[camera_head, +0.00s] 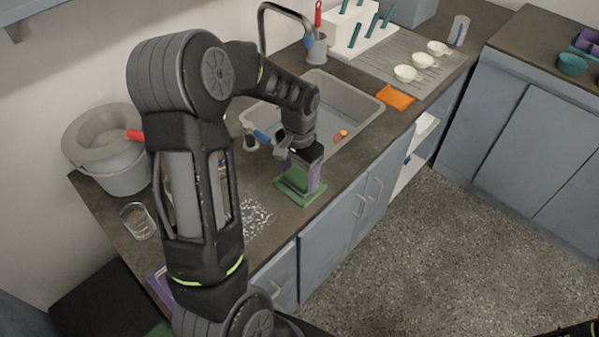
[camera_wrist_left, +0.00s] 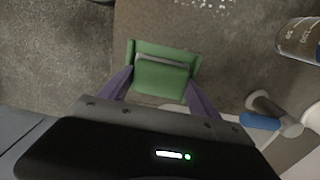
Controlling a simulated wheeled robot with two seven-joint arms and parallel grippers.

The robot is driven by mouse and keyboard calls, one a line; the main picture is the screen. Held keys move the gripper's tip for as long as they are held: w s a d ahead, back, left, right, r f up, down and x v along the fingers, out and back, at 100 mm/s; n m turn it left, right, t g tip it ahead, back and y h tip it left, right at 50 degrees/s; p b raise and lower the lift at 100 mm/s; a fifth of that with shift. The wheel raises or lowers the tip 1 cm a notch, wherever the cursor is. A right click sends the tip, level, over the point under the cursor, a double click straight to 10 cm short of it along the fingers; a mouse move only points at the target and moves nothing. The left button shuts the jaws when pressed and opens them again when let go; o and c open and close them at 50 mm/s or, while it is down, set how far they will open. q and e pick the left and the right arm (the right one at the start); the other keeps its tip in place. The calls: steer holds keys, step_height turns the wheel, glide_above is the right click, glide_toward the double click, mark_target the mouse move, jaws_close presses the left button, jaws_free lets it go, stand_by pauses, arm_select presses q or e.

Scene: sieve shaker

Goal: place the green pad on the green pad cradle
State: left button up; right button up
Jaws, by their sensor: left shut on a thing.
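My left gripper (camera_head: 302,172) points down over the counter beside the sink. Its purple fingers stand on either side of the green pad (camera_wrist_left: 160,80) in the left wrist view, and it is shut on the pad. The pad is a green block with a grey strip along one edge. The green pad cradle (camera_head: 291,196) is a flat green base on the counter, right under the gripper; its rim also shows in the wrist view (camera_wrist_left: 165,45). The pad is over the cradle; whether it touches is hidden by the fingers.
The sink (camera_head: 362,122) lies just behind, with an orange item (camera_head: 341,135) in it. A glass beaker (camera_head: 138,221) and a grey bucket (camera_head: 121,176) stand at left. White grains (camera_head: 256,216) lie on the counter close to the cradle. An orange sponge (camera_head: 396,97) lies right of the sink.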

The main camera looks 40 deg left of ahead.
mark_target(299, 176)
arm_select(q)
steer(key=shift+f, duration=0.15)
steer(key=o, duration=1.3)
step_height(299, 176, up, 12)
steer(key=shift+r+b, duration=0.2)
steer(key=shift+b, duration=0.45)
